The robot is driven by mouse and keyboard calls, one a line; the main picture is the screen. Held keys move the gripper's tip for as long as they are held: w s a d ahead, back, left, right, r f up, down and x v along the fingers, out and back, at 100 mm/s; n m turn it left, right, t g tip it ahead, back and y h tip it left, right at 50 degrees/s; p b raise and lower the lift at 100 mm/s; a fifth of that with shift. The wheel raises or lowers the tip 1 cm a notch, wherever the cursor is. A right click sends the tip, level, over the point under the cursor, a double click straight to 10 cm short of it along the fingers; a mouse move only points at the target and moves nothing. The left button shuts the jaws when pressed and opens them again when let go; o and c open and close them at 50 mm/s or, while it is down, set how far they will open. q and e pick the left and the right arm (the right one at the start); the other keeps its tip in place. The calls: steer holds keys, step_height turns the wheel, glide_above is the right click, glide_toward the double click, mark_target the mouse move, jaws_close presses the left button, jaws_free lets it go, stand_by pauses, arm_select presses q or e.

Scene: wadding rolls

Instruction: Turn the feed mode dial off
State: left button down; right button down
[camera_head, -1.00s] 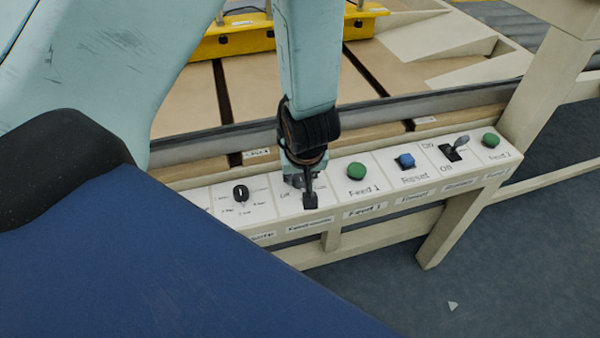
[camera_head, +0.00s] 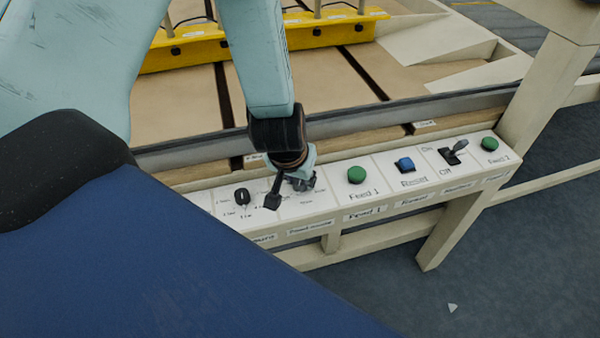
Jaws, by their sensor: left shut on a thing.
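My left gripper (camera_head: 288,190) points down onto the panel section above a small label that seems to read "Feed mode". It is shut on the feed mode dial, which its fingers and wrist almost wholly hide. One dark finger pad slants to the lower left; the other finger is partly hidden. The dial's setting cannot be read. The white control panel (camera_head: 325,204) runs along the beige rail. My right gripper is not in view.
Left of my gripper is another black dial (camera_head: 242,196). To the right are a green button (camera_head: 356,175), a blue reset button (camera_head: 405,164), a grey lever switch (camera_head: 454,153) and another green button (camera_head: 490,144). A yellow bar (camera_head: 190,51) lies behind.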

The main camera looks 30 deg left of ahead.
arm_select(q)
steer(key=m+h+p, duration=0.1)
steer(key=m+p, duration=0.2)
steer(key=shift+s+r, duration=0.1)
steer(key=shift+s, duration=0.05)
steer(key=shift+a+m+h+p, duration=0.1)
steer(key=shift+m+h+p, duration=0.65)
steer(key=shift+m, duration=0.65)
steer(key=shift+m+p, duration=0.3)
steer(key=c, duration=1)
jaws_free()
